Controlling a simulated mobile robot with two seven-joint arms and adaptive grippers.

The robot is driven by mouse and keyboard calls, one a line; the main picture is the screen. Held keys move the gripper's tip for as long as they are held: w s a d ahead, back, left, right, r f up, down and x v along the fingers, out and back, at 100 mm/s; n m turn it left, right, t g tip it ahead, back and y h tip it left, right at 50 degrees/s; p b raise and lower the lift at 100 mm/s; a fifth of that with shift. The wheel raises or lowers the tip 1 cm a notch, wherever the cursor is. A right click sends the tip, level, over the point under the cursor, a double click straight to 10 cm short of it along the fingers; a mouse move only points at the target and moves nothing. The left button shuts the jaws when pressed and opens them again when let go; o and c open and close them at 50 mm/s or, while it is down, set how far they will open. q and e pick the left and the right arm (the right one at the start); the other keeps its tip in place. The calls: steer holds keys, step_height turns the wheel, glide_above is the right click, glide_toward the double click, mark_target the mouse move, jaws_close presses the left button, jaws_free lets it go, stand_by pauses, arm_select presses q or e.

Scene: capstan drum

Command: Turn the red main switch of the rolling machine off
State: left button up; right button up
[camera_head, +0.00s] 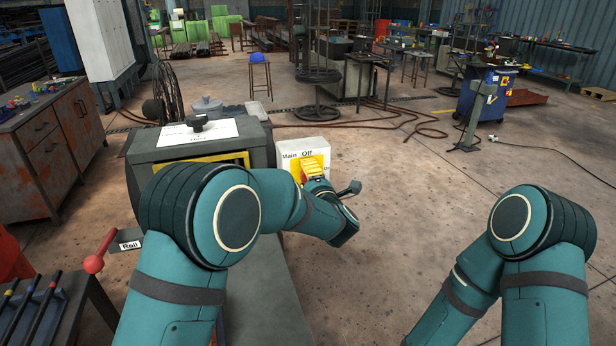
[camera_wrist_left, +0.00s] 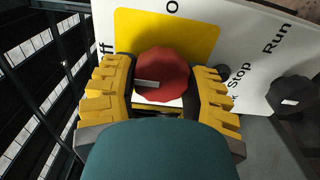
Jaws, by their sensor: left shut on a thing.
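The red main switch (camera_wrist_left: 162,72) is a round knob on a yellow plate (camera_wrist_left: 205,35) of a white panel in the left wrist view. A pale mark on the knob points left, toward lettering ending in "ff". My left gripper (camera_wrist_left: 166,88) has its yellow fingers on both sides of the knob and is shut on it. In the head view my left gripper (camera_head: 312,172) is at the white panel (camera_head: 290,148) marked "Main", "Off" and "On", and hides most of the knob. My right gripper is out of view; only my right arm shows.
The rolling machine (camera_head: 180,150) stands behind my left arm. A black knob (camera_wrist_left: 290,95) sits beside "Stop" and "Run" on the panel. A red-balled lever (camera_head: 94,264) marked "Roll" is at left. A rusty cabinet (camera_head: 60,150) stands further left.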

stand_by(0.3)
arm_select(q)
steer(key=o, duration=1.2)
steer(key=shift+s, duration=0.1)
steer(key=v, duration=1.1)
steer(key=shift+s+d, duration=0.2)
steer(key=shift+s, duration=0.15)
